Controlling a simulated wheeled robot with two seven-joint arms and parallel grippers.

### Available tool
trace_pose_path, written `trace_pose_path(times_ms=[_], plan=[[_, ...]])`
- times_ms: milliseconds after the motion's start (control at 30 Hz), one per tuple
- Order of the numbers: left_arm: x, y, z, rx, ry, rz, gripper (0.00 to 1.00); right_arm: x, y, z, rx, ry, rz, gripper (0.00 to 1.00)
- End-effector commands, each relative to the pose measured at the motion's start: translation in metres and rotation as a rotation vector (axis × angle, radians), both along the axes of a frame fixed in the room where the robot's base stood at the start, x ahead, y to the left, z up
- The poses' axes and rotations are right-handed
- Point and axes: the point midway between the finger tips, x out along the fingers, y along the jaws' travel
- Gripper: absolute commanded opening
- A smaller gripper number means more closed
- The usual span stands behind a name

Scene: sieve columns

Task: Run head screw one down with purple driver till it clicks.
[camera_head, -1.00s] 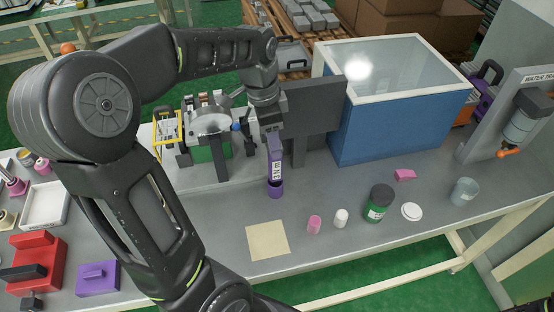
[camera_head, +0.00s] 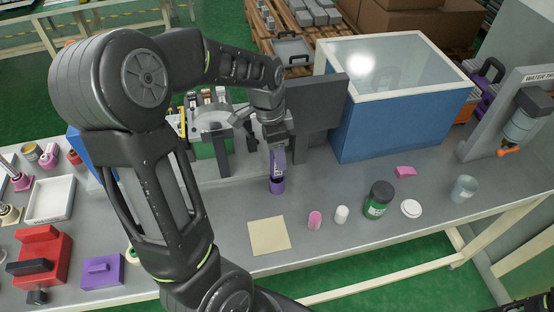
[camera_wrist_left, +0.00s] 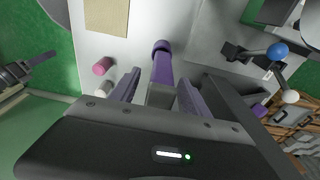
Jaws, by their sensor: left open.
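The purple driver (camera_head: 278,168), with a pale label, stands about upright on the bench with its lower end at a purple round piece (camera_head: 277,186). My left gripper (camera_head: 276,150) is over its top. In the left wrist view the driver (camera_wrist_left: 163,68) lies between the two open fingers of my left gripper (camera_wrist_left: 157,92), with gaps at both sides. My right gripper (camera_wrist_left: 35,66) seems to show at the left edge of the wrist view, too small to judge. I cannot make out head screw one.
A grey machine with a round silver top (camera_head: 210,115) stands left of the driver. A dark upright panel (camera_head: 318,105) and a blue tank (camera_head: 400,125) stand behind and right.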

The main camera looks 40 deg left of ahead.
Motion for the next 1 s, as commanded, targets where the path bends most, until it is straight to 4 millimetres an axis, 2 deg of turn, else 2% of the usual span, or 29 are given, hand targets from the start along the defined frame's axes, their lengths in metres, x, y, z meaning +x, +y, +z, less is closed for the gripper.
trace_pose_path(times_ms=[100, 200, 767, 1000], plan=[[0.001, -0.001, -0.014, 0.001, 0.003, 0.0, 0.55, 0.0, 0.0, 0.003, -0.001, 0.001, -0.001, 0.36], [0.002, -0.002, -0.018, 0.002, 0.0, 0.0, 0.55, -0.001, 0.0, 0.003, -0.001, 0.001, -0.001, 0.36], [0.002, -0.002, -0.018, 0.003, -0.001, -0.001, 0.55, 0.0, 0.0, 0.002, -0.001, 0.001, -0.001, 0.36], [0.002, -0.002, -0.018, 0.003, -0.001, -0.001, 0.35, 0.0, 0.0, 0.002, -0.001, 0.001, -0.001, 0.36]])
